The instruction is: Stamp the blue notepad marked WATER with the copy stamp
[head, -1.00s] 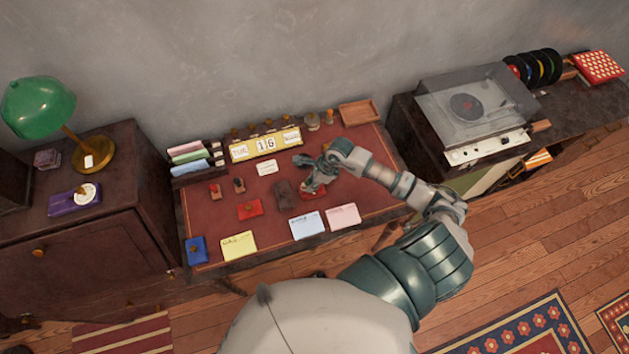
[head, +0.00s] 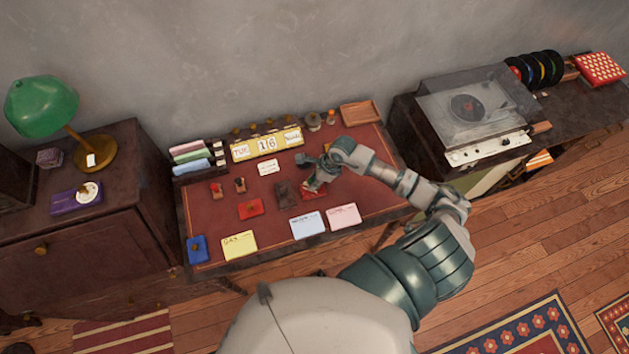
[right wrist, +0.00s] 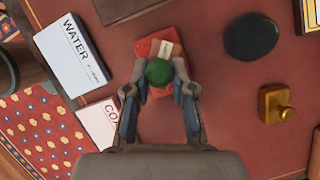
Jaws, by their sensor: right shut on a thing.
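The pale blue notepad marked WATER (right wrist: 72,55) lies flat on the red desk top; it also shows in the head view (head: 308,225) at the front edge. My right gripper (head: 316,176) is over the desk behind the notepads. In the right wrist view, my right gripper (right wrist: 159,83) is shut on a stamp with a round green knob (right wrist: 158,71). The stamp is over a red pad or box (right wrist: 148,48) with a pale tag beside the knob. I cannot tell whether the stamp touches it, and its face is hidden. The notepad is clear of the gripper. My left gripper is out of view.
A yellow notepad (head: 239,245) and a pink one (head: 343,217) flank the blue one. A dark block (head: 286,194), a red box (head: 250,208) and small stamps (head: 216,190) stand left of the gripper.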

